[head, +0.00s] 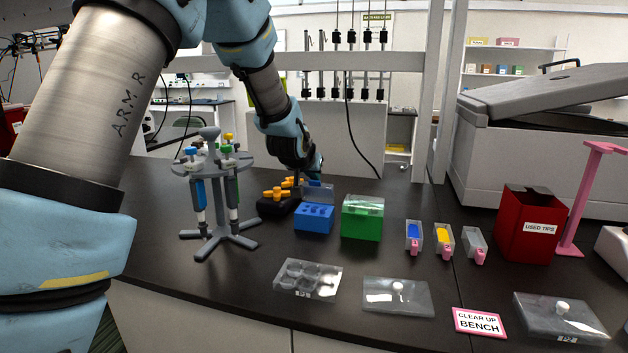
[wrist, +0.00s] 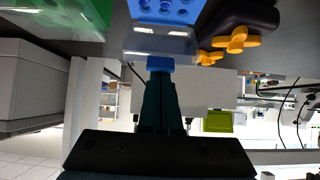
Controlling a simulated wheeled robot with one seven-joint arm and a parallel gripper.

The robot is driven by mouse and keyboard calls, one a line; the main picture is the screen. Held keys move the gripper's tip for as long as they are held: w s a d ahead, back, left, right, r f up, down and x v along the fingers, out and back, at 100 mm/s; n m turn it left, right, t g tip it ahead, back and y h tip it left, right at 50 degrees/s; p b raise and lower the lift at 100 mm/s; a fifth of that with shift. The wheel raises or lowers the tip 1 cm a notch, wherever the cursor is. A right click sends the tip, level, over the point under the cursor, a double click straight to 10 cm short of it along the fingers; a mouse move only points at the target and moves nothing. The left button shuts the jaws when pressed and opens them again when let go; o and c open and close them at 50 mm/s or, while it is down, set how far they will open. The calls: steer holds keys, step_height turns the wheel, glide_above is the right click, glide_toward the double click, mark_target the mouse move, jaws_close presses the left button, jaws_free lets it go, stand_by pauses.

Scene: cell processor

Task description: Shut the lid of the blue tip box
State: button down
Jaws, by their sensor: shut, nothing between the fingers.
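The blue tip box (head: 314,219) stands on the dark bench, its clear lid (head: 318,194) raised at the back. In the wrist view the blue box (wrist: 165,12) is at the top edge, with the clear lid (wrist: 160,42) just below it. My gripper (head: 318,171) is behind the raised lid in the head view, partly hidden by my arm. In the wrist view my gripper (wrist: 160,64) is shut and empty, its blue fingertips at the lid's edge. I cannot tell whether they touch it.
A green tip box (head: 362,219) stands close on the right. A black holder with orange knobs (head: 276,194) is close on the left, beside a grey pipette stand (head: 213,236). A clear well plate (head: 306,278) lies in front. A red used-tips bin (head: 524,226) is farther right.

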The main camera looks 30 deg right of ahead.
mark_target(314, 187)
steer(key=shift+s+a+f+b, duration=0.1)
steer(key=shift+f+b, duration=0.05)
steer(key=shift+b, duration=0.2)
steer(key=f+b, duration=0.1)
steer(key=b, duration=0.3)
steer(key=s+a+f+t+h+b, duration=0.1)
steer(key=b, duration=0.3)
steer(key=shift+s+a+t+h+b, duration=0.1)
steer(key=shift+s+t+h+b, duration=0.05)
steer(key=shift+t+h+b, duration=0.2)
steer(key=s+a+f+t+h+b, duration=0.1)
steer(key=s+f+t+h+b, duration=0.1)
steer(key=b, duration=1)
steer(key=shift+a, duration=0.4)
steer(key=shift+s+a+f+b, duration=0.15)
steer(key=shift+b, duration=0.35)
